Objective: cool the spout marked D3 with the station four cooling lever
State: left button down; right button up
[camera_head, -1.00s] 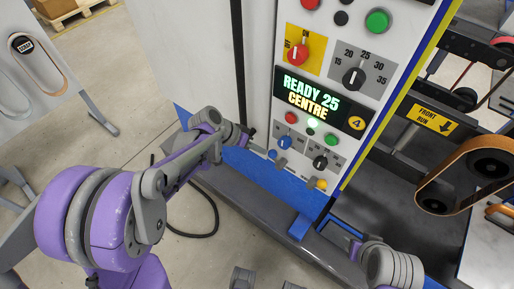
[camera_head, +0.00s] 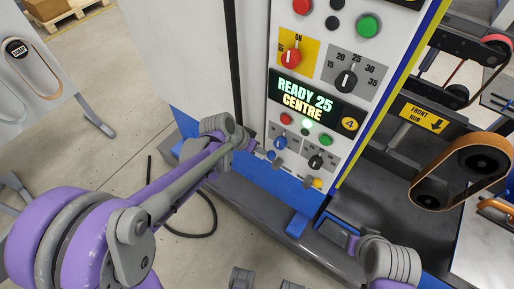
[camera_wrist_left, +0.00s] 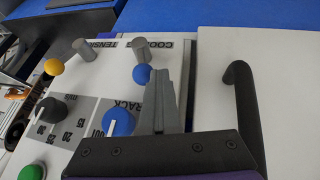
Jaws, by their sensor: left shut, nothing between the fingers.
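The station four panel has a blue-balled lever (camera_head: 271,155) at its lower left. In the left wrist view the blue ball (camera_wrist_left: 141,74) and a grey post (camera_wrist_left: 139,47) sit by a partly hidden label starting "COO". My left gripper (camera_head: 258,149) is shut and empty, with its fingertips (camera_wrist_left: 162,76) close beside the ball. I cannot tell whether they touch. The display (camera_head: 312,101) reads "READY 25 CENTRE". My right arm's end shows at the lower right, with its gripper (camera_head: 353,243) too unclear to judge. I see no spout marked D3.
A yellow-balled lever (camera_head: 317,183) stands to the right, with a blue knob (camera_wrist_left: 118,121) and a black knob (camera_wrist_left: 45,110) nearby. A dark bar handle (camera_wrist_left: 242,110) lies right of my fingers. A belt unit (camera_head: 460,170) stands right of the panel.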

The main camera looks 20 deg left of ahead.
aim_at(272, 155)
pick_arm(q)
jog(key=shift+s+d+r+m+t+y+p, duration=0.2)
jog(key=shift+s+d+r+y, duration=0.1)
jog(key=shift+d+y, duration=0.3)
jog(key=shift+s+d+r+m+t+y+p, duration=0.15)
jog(key=shift+d+r+m+t+y, duration=0.1)
jog(key=shift+d+y, duration=0.35)
jog(key=shift+s+d+r+m+t+y, duration=0.1)
jog(key=shift+s+d+m+t+y, duration=0.1)
jog(key=shift+d+y, duration=0.15)
jog(key=shift+s+d+m+t+y, duration=0.15)
jog(key=shift+d+y, duration=0.1)
jog(key=shift+d, duration=0.15)
jog(key=shift+s+d+t+y+b, duration=0.15)
jog(key=shift+s+d+y+b, duration=0.25)
jog(key=shift+d, duration=0.5)
jog(key=shift+s+d+t+y+b, duration=0.1)
jog(key=shift+s+d+t+y, duration=0.1)
jog(key=shift+d+y, duration=0.55)
jog(key=shift+s+d+f, duration=0.1)
jog(key=shift+d+f, duration=0.1)
jog(key=shift+d, duration=0.05)
jog(key=shift+r, duration=0.1)
